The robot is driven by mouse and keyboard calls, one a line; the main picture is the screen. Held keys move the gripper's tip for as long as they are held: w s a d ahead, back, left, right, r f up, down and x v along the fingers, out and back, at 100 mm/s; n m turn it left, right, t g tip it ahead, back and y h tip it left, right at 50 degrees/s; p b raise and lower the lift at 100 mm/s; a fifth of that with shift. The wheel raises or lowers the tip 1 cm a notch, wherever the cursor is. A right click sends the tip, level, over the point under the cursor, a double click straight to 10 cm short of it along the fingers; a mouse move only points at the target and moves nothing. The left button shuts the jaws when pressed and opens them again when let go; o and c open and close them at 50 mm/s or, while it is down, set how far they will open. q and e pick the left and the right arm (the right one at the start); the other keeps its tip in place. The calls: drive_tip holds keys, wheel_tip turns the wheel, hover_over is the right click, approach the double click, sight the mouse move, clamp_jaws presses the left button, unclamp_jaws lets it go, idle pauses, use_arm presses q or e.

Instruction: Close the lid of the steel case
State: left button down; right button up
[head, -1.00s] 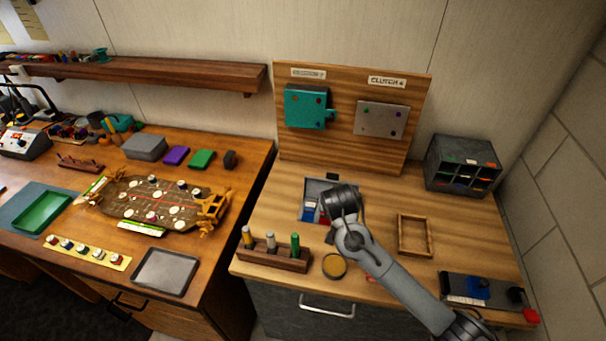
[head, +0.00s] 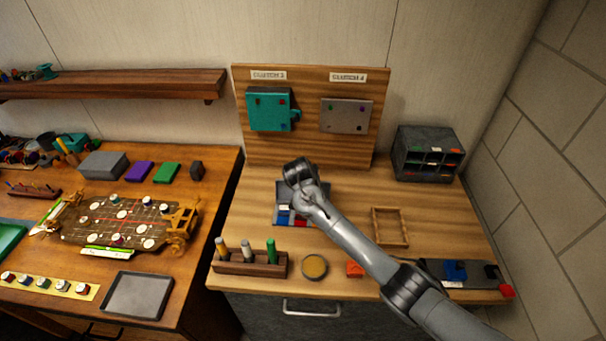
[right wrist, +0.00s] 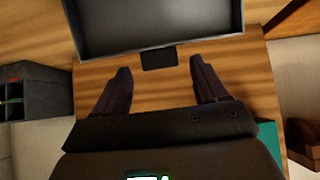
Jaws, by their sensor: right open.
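The steel case (head: 281,216) stands on the right-hand wooden bench with its lid (head: 281,190) open toward the back board. Blue and red items show inside the case. In the right wrist view the grey lid (right wrist: 155,50) fills the top, with a small dark tab (right wrist: 160,58) at its edge. My right gripper (right wrist: 160,75) is open and empty, its two fingertips on either side of the tab in the picture. In the head view my right wrist hangs over the lid and hides part of it; the fingertips are hidden there. My left gripper is not in view.
A back board (head: 305,150) with a teal box (head: 268,110) and a grey plate (head: 346,115) stands behind the case. A holder (head: 250,264) and a round tin (head: 314,267) are in front. A wooden frame (head: 405,242) and a drawer unit (head: 405,175) stand right.

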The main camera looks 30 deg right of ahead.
drive_tip(key=shift+x, duration=0.9)
clamp_jaws()
